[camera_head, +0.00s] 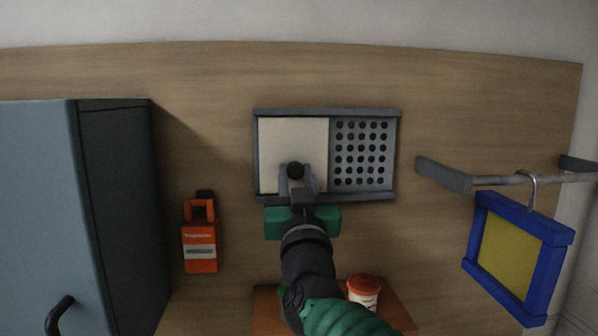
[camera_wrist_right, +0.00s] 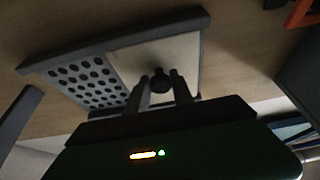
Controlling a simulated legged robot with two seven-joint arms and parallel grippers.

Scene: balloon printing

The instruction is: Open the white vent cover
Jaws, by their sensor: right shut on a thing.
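The white vent cover (camera_head: 285,138) is a flat panel set in a grey frame (camera_head: 330,112) on the wooden wall. It stands over the left part of the frame, and the perforated grille (camera_head: 362,152) with dark holes shows on the right. A round black knob (camera_head: 295,169) sits on the cover. My right gripper (camera_head: 297,174) is shut on this knob, in front of the panel. In the right wrist view the two fingers (camera_wrist_right: 163,90) stand on either side of the knob (camera_wrist_right: 160,80), with the white cover (camera_wrist_right: 175,58) behind. My left gripper is not in view.
A blue-grey cabinet (camera_head: 40,200) stands at the left. A blue-framed yellow screen (camera_head: 520,255) hangs from a rail (camera_head: 510,180) at the right. A white jar with an orange lid (camera_head: 364,290) stands on a brown surface below.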

